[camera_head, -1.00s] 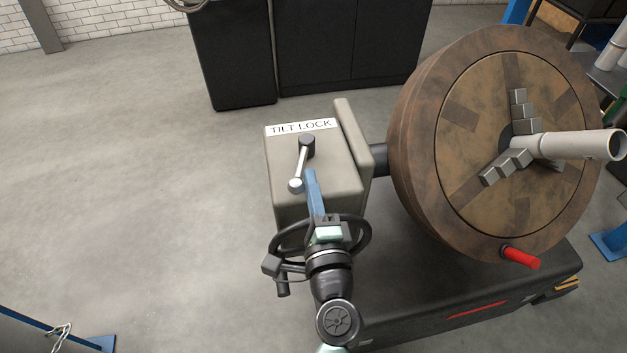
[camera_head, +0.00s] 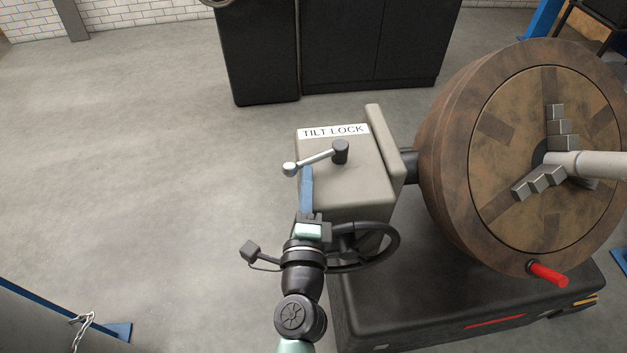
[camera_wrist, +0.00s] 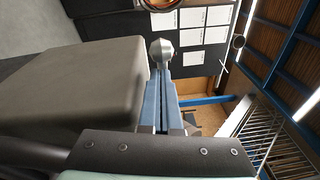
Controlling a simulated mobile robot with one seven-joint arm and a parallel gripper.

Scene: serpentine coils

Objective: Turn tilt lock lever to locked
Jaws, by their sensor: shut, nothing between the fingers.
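The tilt lock lever (camera_head: 318,157) is a silver rod on a dark pivot, on top of a beige box labelled TILT LOCK. It points left and slightly toward me, and its ball knob (camera_head: 290,169) is at the box's left edge. My gripper (camera_head: 306,172) has its blue fingers shut and empty, with the tips close beside the knob on its near side. In the wrist view the knob (camera_wrist: 161,50) shows right at the ends of the fingers (camera_wrist: 158,75). I cannot tell whether they touch.
The beige box (camera_head: 350,190) carries a black handwheel (camera_head: 390,245) on its near side, close to my arm. A large brown round chuck table (camera_head: 450,170) with a red handle (camera_head: 547,273) stands at the right. Open floor (camera_head: 130,150) lies to the left.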

